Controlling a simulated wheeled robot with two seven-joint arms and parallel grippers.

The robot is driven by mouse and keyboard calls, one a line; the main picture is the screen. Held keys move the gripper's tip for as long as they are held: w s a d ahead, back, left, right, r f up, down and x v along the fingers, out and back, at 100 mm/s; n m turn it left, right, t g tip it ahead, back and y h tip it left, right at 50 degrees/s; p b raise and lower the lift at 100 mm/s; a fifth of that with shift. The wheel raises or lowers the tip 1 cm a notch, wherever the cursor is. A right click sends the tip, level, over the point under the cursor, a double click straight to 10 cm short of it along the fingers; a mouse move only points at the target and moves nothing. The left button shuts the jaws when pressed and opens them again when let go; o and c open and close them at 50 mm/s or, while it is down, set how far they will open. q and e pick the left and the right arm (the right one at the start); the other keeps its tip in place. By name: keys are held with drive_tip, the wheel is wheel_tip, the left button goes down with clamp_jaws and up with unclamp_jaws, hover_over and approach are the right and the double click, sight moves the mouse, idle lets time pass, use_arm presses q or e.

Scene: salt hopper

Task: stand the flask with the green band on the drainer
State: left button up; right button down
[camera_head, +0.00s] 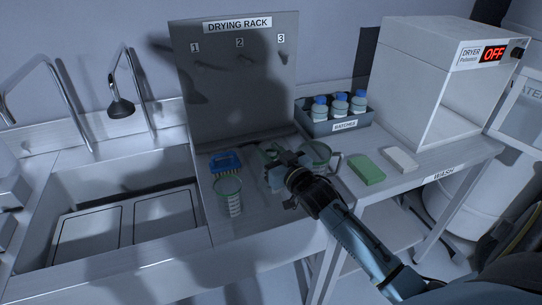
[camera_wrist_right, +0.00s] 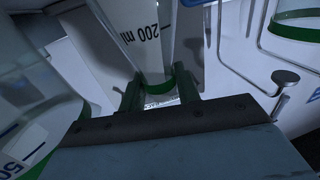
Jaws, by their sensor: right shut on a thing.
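My right gripper (camera_head: 284,174) is over the counter in front of the drying rack board. In the right wrist view, its fingers (camera_wrist_right: 159,92) are shut on a clear glass flask (camera_wrist_right: 146,28) marked 200 ml, at its green band (camera_wrist_right: 157,82). In the head view the flask (camera_head: 269,156) is partly hidden by the gripper, and I cannot tell whether it touches the counter. The drying rack (camera_head: 238,90) is an upright grey board with pegs numbered 1, 2 and 3. No surface is labelled drainer. My left gripper is not in view.
Green-rimmed glassware stands nearby: one vessel (camera_head: 229,196) at front left, another (camera_head: 317,153) just right of the gripper. A blue brush (camera_head: 225,162), green sponge (camera_head: 367,170) and white block (camera_head: 402,159) lie around. The sink (camera_head: 55,185) is left; a bottle tray (camera_head: 345,125) and dryer (camera_head: 440,80) are right.

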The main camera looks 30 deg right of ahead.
drive_tip(key=shift+f, duration=0.25)
drive_tip(key=shift+f, duration=0.1)
drive_tip(key=c, duration=1)
unclamp_jaws()
drive_tip(key=s, duration=1.2)
drive_tip(key=shift+a, duration=0.2)
